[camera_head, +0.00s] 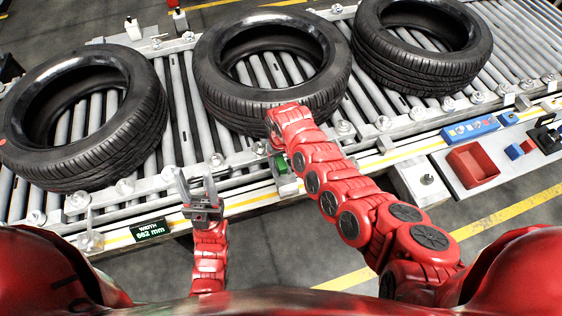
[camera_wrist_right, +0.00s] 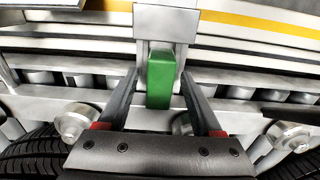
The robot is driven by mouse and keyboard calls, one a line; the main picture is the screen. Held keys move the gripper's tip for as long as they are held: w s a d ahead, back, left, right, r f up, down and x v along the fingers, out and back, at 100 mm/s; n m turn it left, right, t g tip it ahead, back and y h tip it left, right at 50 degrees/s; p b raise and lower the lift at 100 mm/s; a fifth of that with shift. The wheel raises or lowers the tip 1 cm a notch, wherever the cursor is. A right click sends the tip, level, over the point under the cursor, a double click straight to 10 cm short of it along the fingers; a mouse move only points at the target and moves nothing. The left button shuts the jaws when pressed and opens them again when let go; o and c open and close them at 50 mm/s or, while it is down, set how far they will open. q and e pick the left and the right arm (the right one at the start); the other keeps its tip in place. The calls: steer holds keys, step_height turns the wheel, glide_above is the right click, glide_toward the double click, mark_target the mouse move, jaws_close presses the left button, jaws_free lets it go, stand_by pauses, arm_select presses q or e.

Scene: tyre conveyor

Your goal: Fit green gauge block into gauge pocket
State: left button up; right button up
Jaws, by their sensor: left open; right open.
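The green gauge block (camera_wrist_right: 161,80) shows in the right wrist view, upright between my right gripper's fingers (camera_wrist_right: 160,76). The fingers are open, one on each side, with a gap to the block. A light grey metal bracket (camera_wrist_right: 166,22), perhaps the gauge pocket, is right at the block's far end; I cannot tell how deep the block sits in it. In the head view the block (camera_head: 282,164) is a small green patch at the conveyor's near rail, and my right arm hides most of that gripper. My left gripper (camera_head: 196,188) is open and empty, left of it.
Three tyres (camera_head: 228,93) lie on the roller conveyor (camera_head: 183,110) just beyond the rail. A width display (camera_head: 150,229) is on the near edge at left. A red tray (camera_head: 472,165) and a blue holder (camera_head: 470,129) are at right.

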mark_target(281, 162)
steer(key=shift+r, duration=0.4)
step_height(281, 162, up, 9)
steer(key=b, duration=0.4)
steer(key=shift+r+p, duration=0.45)
steer(key=shift+r, duration=0.85)
